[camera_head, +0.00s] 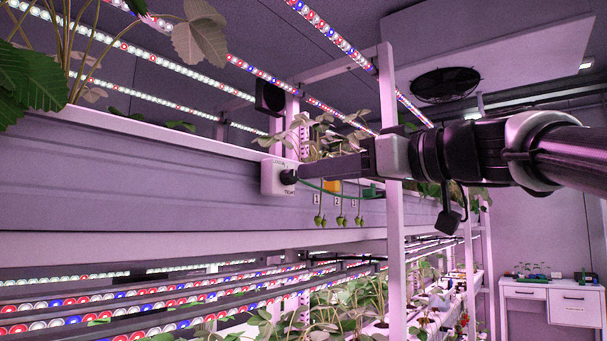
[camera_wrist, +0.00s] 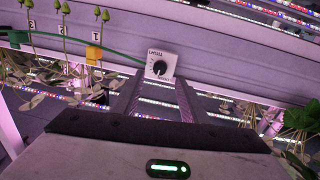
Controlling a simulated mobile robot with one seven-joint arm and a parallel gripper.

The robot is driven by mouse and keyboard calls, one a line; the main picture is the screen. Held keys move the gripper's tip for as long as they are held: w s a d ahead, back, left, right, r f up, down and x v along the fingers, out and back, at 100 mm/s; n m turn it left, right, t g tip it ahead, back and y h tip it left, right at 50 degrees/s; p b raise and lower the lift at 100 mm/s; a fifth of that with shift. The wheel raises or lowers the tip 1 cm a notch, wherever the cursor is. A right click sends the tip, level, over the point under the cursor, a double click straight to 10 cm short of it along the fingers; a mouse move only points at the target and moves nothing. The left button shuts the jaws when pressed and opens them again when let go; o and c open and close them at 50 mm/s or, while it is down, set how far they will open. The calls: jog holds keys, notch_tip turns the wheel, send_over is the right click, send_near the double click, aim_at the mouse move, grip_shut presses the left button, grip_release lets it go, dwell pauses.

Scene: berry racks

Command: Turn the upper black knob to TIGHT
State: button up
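The black knob (camera_wrist: 159,68) sits on a small white plate (camera_wrist: 161,55) on the wall of the grey trough. The plate's lettering looks upside down in the wrist view and is too small to read surely. The knob's pointer direction is not clear. In the head view the white plate (camera_head: 270,188) and knob (camera_head: 288,177) are at the middle, left of my gripper (camera_head: 300,172). In the wrist view my gripper (camera_wrist: 159,80) is open, its two fingers apart. The knob shows between and just beyond the fingertips; I cannot tell whether they touch it.
A green tube (camera_head: 325,189) runs from near the plate, with a yellow clip (camera_wrist: 94,52) and numbered tags beside it. A white rack post (camera_head: 392,240) stands close by my arm. Leaves and LED bars surround the trough.

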aim_at(293, 177)
jog(key=x, duration=0.5)
jog(key=shift+w+a, duration=0.1)
grip_shut()
